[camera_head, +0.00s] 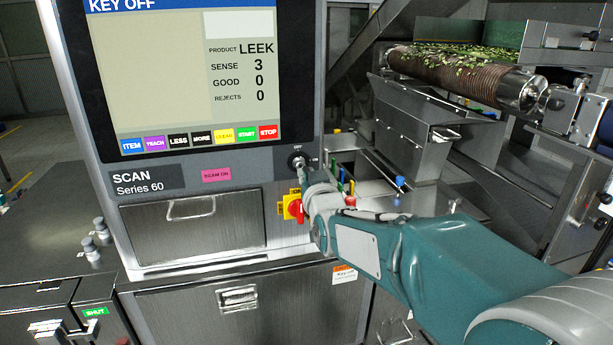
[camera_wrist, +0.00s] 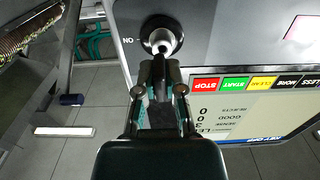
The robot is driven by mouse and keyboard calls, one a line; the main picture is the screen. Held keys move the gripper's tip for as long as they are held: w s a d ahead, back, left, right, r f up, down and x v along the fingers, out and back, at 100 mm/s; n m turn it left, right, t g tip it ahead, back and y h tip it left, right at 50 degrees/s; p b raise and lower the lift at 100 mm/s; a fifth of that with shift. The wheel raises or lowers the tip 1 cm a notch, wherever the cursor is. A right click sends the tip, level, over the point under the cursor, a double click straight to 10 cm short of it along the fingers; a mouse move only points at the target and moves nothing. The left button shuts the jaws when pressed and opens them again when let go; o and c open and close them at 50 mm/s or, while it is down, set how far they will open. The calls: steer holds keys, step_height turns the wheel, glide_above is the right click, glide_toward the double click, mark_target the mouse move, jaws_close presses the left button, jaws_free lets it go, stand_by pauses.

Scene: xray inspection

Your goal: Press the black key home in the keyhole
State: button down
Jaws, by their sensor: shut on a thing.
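The keyhole (camera_head: 297,158) is a round black switch on the grey SCAN cabinet front, below the screen's right corner. In the wrist view the black ring of the keyhole (camera_wrist: 160,24) is at the top centre, with a silver centre. My gripper (camera_head: 304,174) is right in front of it in the head view. In the wrist view my gripper (camera_wrist: 160,76) is shut on the black key (camera_wrist: 159,65), which points at the keyhole. The key's tip lies over the silver centre; I cannot tell how deep it sits. The fingers hide most of the key.
The screen (camera_head: 180,75) reads KEY OFF. A red and yellow rotary switch (camera_head: 293,207) is just below the keyhole, close to my wrist. A pink SCAN ON label (camera_head: 216,175) is left of it. A conveyor roller (camera_head: 460,75) with green bits is at the right.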

steer(key=shift+a, duration=0.15)
steer(key=shift+x, duration=1.15)
stand_by(2.4)
stand_by(0.5)
steer(key=c, duration=0.7)
jaws_free()
steer(key=s+d+f+m+g+h, duration=0.1)
steer(key=s+d+f+g, duration=0.2)
steer(key=s, duration=0.9)
steer(key=s+d+f+m+g+h, duration=0.1)
steer(key=s+d+f+g, duration=0.3)
steer(key=s+d, duration=0.4)
steer(key=s+d+f+m+g+h, duration=0.1)
steer(key=s+d+f+g+h, duration=0.2)
steer(key=s, duration=1.3)
steer(key=shift+s+d+f+g, duration=0.15)
steer(key=shift+d+g, duration=0.15)
steer(key=shift+d, duration=0.3)
steer(key=shift+s+d+f+g, duration=0.15)
steer(key=shift+d+g, duration=0.15)
steer(key=shift+d, duration=0.3)
steer(key=shift+d+f+g, duration=0.15)
steer(key=shift+d+g, duration=0.15)
steer(key=shift+d, duration=0.3)
